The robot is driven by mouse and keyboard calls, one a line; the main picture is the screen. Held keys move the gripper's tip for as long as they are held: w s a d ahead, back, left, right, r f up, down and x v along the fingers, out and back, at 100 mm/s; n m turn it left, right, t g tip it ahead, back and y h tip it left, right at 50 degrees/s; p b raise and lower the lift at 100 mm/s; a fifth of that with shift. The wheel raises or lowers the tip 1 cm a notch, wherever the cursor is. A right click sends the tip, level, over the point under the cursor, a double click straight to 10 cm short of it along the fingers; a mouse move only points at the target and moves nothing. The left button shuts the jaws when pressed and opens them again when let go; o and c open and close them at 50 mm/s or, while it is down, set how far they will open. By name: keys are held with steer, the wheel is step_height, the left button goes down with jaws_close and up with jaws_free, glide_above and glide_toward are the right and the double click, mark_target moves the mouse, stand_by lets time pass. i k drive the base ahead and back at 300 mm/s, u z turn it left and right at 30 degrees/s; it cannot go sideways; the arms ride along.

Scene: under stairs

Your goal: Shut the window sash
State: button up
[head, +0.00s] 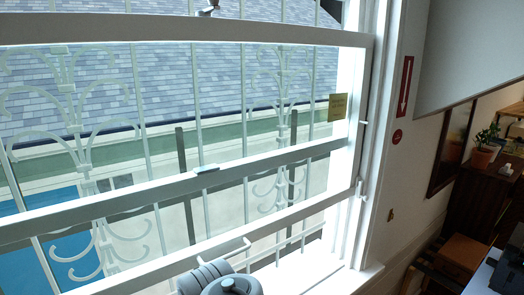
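The white window sash (290,218) is raised. Its bottom rail slants across the lower part of the head view, with an open gap between it and the white sill (318,276) at the right. Its top rail (200,29) runs along the upper part of the view. A white bar handle (226,253) sticks out from the bottom rail. Grey rounded parts of my arm stand at the bottom centre, just below the handle. They hide part of the rail and sill. My gripper's fingers are not visible, and I cannot tell whether anything touches the handle.
White ornamental bars (85,140) stand outside the glass. The window's right jamb (372,150) adjoins a wall with a red arrow sign (404,86). At the right are a dark-framed mirror (452,148), a potted plant (486,146) and a wooden stool (462,252).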

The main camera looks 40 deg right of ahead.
mark_target(18, 28)
steer(key=z, duration=0.5)
steer(key=k, duration=1.2)
steer(key=u, duration=0.6)
steer(key=i, duration=1)
steer(key=u, duration=0.4)
